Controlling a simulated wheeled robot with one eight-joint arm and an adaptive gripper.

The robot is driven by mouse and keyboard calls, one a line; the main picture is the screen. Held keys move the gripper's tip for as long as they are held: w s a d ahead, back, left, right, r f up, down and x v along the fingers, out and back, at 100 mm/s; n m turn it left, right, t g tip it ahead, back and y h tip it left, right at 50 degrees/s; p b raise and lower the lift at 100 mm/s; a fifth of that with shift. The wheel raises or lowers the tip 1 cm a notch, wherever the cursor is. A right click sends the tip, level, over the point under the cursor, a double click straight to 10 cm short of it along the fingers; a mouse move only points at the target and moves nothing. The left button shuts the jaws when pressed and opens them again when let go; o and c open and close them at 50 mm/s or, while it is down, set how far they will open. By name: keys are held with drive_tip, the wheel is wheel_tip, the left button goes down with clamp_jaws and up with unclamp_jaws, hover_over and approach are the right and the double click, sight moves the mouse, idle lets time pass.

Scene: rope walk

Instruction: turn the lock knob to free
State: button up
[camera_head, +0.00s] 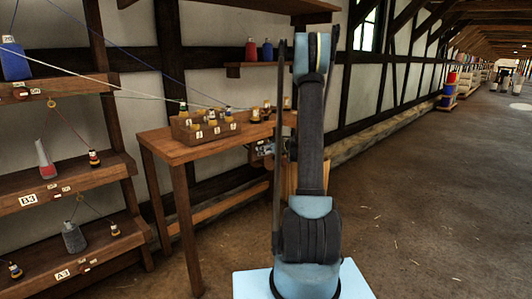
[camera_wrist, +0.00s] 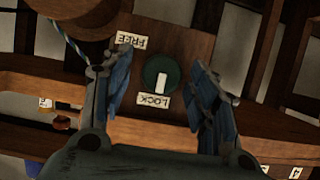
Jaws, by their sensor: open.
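The lock knob (camera_wrist: 150,72) is a round dark green disc with a white pointer bar, set on a brown wooden panel in the wrist view. The bar lies toward the LOCK label (camera_wrist: 153,101). The FREE label (camera_wrist: 131,40) is on the other side, up and to the left; both labels appear upside down. My gripper (camera_wrist: 160,57) is open, with one finger on each side of the knob in the picture. I see no clear contact. In the head view my gripper (camera_head: 262,150) is partly hidden by my arm, and I cannot make out the knob.
A wooden table (camera_head: 160,147) stands left of my arm with a box (camera_head: 207,132) of several spools. A shelf rack (camera_head: 75,180) with spools is at the far left. In the wrist view a twisted cord (camera_wrist: 70,42) hangs left of the fingers. Open floor lies right.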

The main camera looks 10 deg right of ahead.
drive_tip(key=c, duration=1.1)
